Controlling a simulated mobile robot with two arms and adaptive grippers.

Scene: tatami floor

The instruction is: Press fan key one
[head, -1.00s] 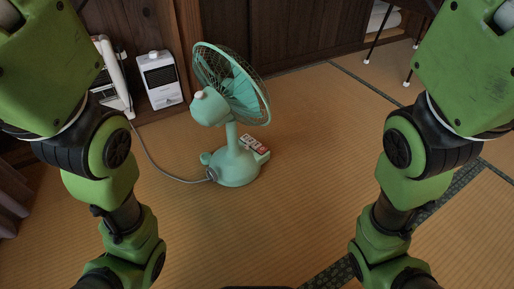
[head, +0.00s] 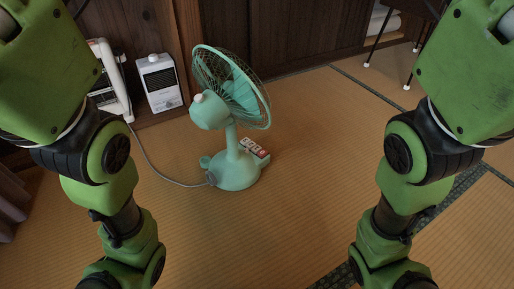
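A mint-green fan (head: 233,170) stands upright on the tatami floor, left of centre in the head view. Its caged head faces away to the right. A row of keys (head: 254,147) sits on its base, on the right side, white ones with a red one at the near end. The key markings are too small to read, so I cannot tell which is key one. My two green arms come down the left and right sides. Both grippers are outside the picture, and nothing of mine touches the fan.
A grey cord (head: 162,172) runs from the fan's base to the back left. A white heater (head: 160,82) and another white appliance (head: 110,78) stand by the dark wooden wall. Thin black furniture legs (head: 378,35) stand at the back right. The tatami (head: 260,235) before the fan is clear.

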